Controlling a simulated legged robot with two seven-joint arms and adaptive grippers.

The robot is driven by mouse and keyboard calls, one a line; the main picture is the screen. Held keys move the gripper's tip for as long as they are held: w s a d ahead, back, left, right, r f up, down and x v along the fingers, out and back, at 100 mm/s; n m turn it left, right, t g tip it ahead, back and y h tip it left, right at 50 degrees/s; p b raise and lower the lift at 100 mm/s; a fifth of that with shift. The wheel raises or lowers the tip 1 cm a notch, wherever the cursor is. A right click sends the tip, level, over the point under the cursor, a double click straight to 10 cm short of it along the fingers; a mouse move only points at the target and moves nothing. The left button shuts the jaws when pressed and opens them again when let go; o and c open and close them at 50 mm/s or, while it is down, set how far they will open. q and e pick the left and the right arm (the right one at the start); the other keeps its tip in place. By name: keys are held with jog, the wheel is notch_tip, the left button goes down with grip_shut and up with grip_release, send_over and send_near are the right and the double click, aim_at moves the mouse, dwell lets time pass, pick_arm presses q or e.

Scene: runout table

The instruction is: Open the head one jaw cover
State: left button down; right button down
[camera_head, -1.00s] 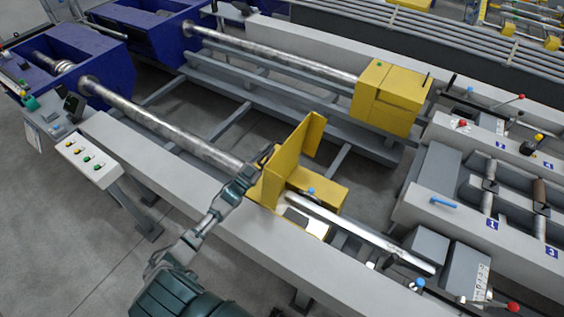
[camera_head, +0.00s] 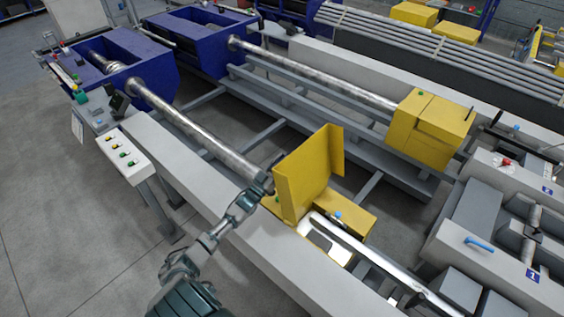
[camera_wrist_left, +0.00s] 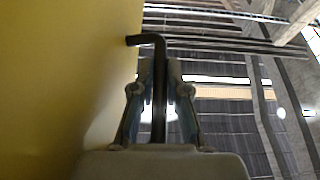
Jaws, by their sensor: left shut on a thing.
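The near yellow jaw cover (camera_head: 303,172) stands raised, its panel tilted up above the near machine bed. Its yellow lower housing (camera_head: 345,212) shows beside it, with a metal bar (camera_head: 375,258) running out to the lower right. My left gripper (camera_head: 265,186) is at the cover's left edge. In the left wrist view the gripper (camera_wrist_left: 159,95) is shut on a dark bent handle (camera_wrist_left: 158,70), next to the yellow cover face (camera_wrist_left: 65,80). My right gripper is out of the head view.
A second yellow cover (camera_head: 428,125) sits closed on the far line. A white button panel (camera_head: 124,155) stands at the left. Long metal bars (camera_head: 195,122) run to blue machine housings (camera_head: 125,65). Grey floor is open at lower left.

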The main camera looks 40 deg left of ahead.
pick_arm(q)
jog(key=shift+a+r, duration=0.1)
jog(key=shift+r, duration=0.2)
jog(key=c, duration=1.2)
grip_release()
jog(key=shift+f, duration=0.15)
jog(key=v, duration=1.2)
jog(key=shift+f, duration=0.15)
